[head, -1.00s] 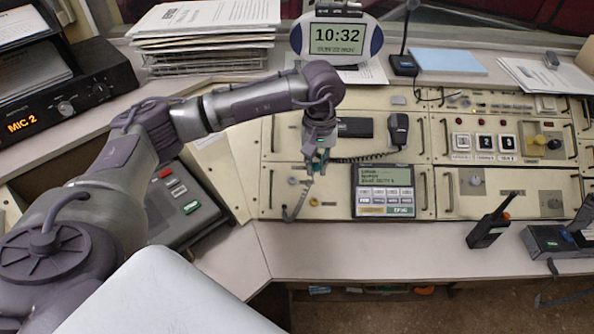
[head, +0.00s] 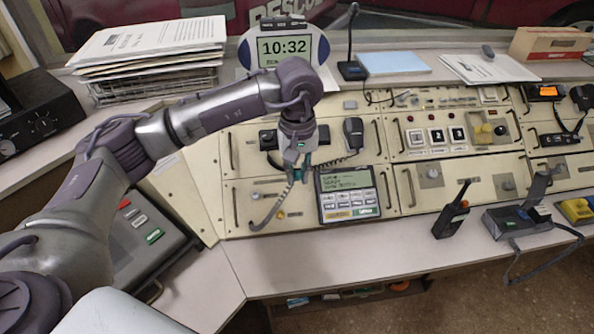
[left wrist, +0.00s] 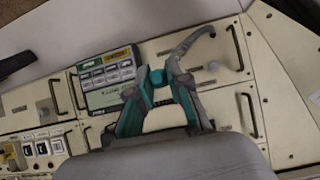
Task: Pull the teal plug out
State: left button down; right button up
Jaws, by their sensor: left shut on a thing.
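My left gripper (head: 299,172) hangs in front of the beige console panel (head: 238,187), left of the keypad display (head: 347,194). Its fingers are shut on the teal plug, which shows between the fingertips in the left wrist view (left wrist: 157,77). A grey cable (head: 268,213) runs from beside the fingertips down and left to the panel. The cable also shows in the left wrist view (left wrist: 195,38). The plug appears to be held off the panel; its inner end is hidden by the fingers. My right gripper is in neither view.
A black handset (head: 353,134) with a coiled cord sits just right of my gripper. A clock (head: 283,50) stands behind it. A walkie-talkie (head: 452,211) stands on the desk ledge to the right. The front ledge (head: 330,260) is mostly clear.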

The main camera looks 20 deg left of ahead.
pick_arm(q)
jog(key=shift+s+d+r, duration=0.1)
jog(key=shift+s+r, duration=0.1)
jog(key=shift+r, duration=0.15)
jog(key=shift+s+d+r+p, duration=0.2)
jog(key=shift+s+r+p, duration=0.1)
jog(key=shift+r, duration=0.25)
jog(key=shift+s+d+r+p, duration=0.15)
jog(key=shift+s+r+p, duration=0.15)
jog(key=shift+r, duration=0.25)
jog(key=shift+s+d+r+p, duration=0.2)
jog(key=shift+s+r+p, duration=0.1)
jog(key=shift+r, duration=0.25)
